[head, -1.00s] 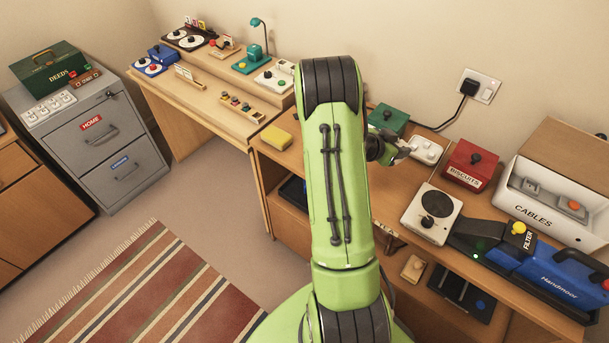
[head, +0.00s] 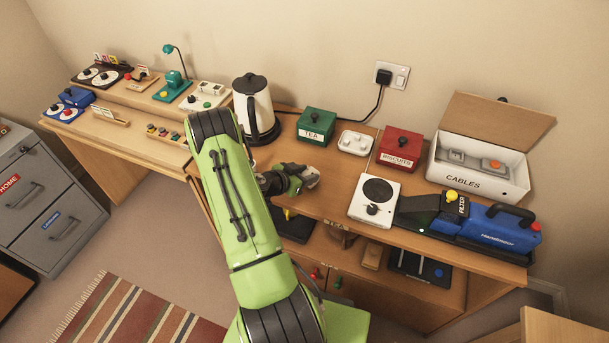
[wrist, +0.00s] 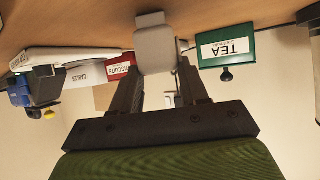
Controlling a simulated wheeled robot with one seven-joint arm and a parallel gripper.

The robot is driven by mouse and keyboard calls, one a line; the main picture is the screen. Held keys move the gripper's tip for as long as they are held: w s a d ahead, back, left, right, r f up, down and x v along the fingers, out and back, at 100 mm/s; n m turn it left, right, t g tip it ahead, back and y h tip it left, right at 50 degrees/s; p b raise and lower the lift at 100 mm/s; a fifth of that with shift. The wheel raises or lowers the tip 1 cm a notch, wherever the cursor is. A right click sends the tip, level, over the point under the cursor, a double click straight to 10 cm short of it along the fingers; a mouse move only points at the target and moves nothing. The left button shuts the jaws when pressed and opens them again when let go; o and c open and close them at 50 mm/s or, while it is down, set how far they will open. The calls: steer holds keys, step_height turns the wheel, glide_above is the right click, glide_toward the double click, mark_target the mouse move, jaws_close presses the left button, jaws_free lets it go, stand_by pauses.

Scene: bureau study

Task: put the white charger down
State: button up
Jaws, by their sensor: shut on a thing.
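The white charger (wrist: 155,48) is a pale block held between the two dark fingers of my gripper (wrist: 155,75) in the wrist view, which looks upside down. In the head view my gripper (head: 306,182) is over the desk top (head: 335,205), in front of the green TEA tin (head: 316,127) and left of the white hotplate (head: 374,201). The charger is small and pale at the fingertips there. Its end overlaps the desk surface in the wrist view; I cannot tell whether it touches.
A kettle (head: 254,108) stands behind my arm. A white tray (head: 355,143), red BISCUITS tin (head: 399,148) and open CABLES box (head: 478,168) line the back. A blue handheld vacuum (head: 492,228) lies at right. Bare desk surrounds my gripper.

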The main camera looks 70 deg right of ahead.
steer(key=shift+f, duration=0.15)
steer(key=o, duration=1.1)
